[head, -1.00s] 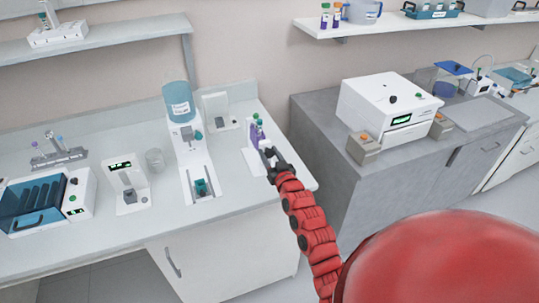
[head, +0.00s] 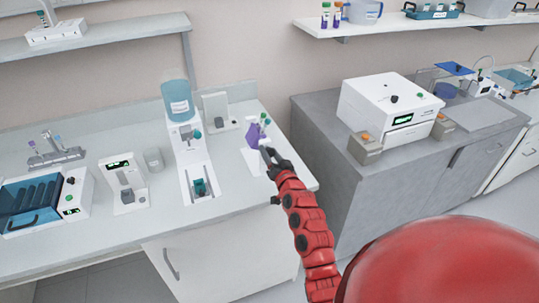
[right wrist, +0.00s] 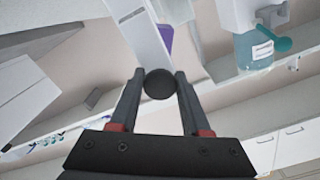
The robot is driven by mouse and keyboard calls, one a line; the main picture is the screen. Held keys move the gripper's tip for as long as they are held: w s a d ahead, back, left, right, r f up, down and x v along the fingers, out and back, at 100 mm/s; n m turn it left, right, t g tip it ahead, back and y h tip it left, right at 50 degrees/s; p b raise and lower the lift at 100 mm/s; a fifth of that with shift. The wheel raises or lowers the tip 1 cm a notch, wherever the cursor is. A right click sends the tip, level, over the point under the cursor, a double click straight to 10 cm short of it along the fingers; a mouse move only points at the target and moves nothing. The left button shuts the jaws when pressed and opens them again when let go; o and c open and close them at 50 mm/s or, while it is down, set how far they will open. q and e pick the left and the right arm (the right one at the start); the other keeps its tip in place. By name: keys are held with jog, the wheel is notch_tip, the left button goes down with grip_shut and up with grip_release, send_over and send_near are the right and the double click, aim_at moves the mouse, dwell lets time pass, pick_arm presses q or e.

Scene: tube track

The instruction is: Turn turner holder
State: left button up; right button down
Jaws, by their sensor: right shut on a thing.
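The holder (head: 264,143) is a white piece with purple and green-capped tubes (head: 253,133), at the right end of the white counter in the head view. My right gripper (head: 269,155) reaches its near side from below and covers part of it. In the right wrist view, my right gripper (right wrist: 160,88) has both fingers against a dark round knob (right wrist: 160,84). A white bar (right wrist: 141,30) and a bit of purple (right wrist: 166,37) show beyond the knob. My left gripper is not in view.
A dispenser with a blue bottle (head: 177,100) and a small white device (head: 218,110) stand left of the holder. A large white machine (head: 391,108) sits on the grey cabinet to the right, across a gap. The counter's front right corner is bare.

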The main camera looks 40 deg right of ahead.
jog(key=shift+d+r+m+b, duration=0.1)
jog(key=shift+m+b, duration=0.25)
jog(key=shift+m, duration=5.45)
jog(key=shift+m+p, duration=0.7)
jog(key=shift+m, duration=2.2)
jog(key=shift+m+p, duration=0.6)
jog(key=shift+m, duration=2.4)
jog(key=shift+f+m, duration=0.2)
jog(key=shift+m, duration=0.2)
jog(key=shift+c, duration=1.9)
grip_release()
